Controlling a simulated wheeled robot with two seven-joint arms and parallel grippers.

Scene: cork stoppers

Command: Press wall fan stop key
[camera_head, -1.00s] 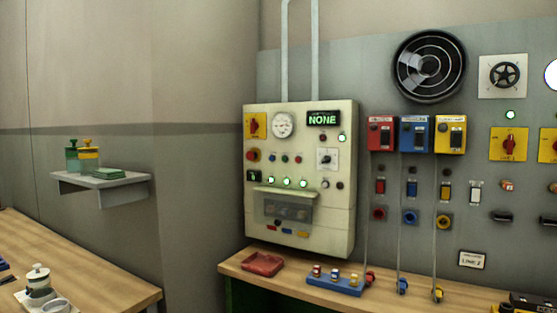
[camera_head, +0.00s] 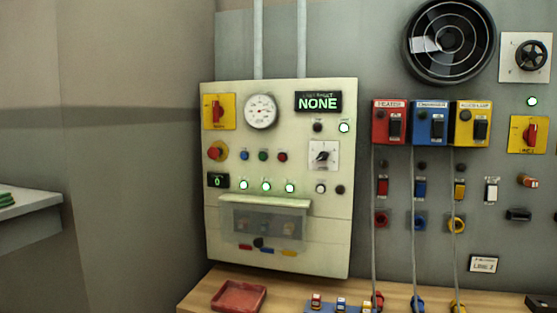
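The round black wall fan (camera_head: 448,41) is high on the grey wall at the upper right. A cream control panel (camera_head: 279,231) hangs left of it. The panel carries a small blue button (camera_head: 244,155), a green button (camera_head: 263,156) and a red button (camera_head: 283,157) in a row. A larger red button (camera_head: 215,153) on a yellow base is left of them. I cannot read which key is the fan stop. Neither of my grippers is in view.
A wooden bench (camera_head: 200,291) runs below the panel, with a red tray (camera_head: 239,296) on it. Red, blue and yellow switch boxes (camera_head: 430,122) are right of the panel, with cables hanging down. A shelf (camera_head: 30,214) juts out at the left.

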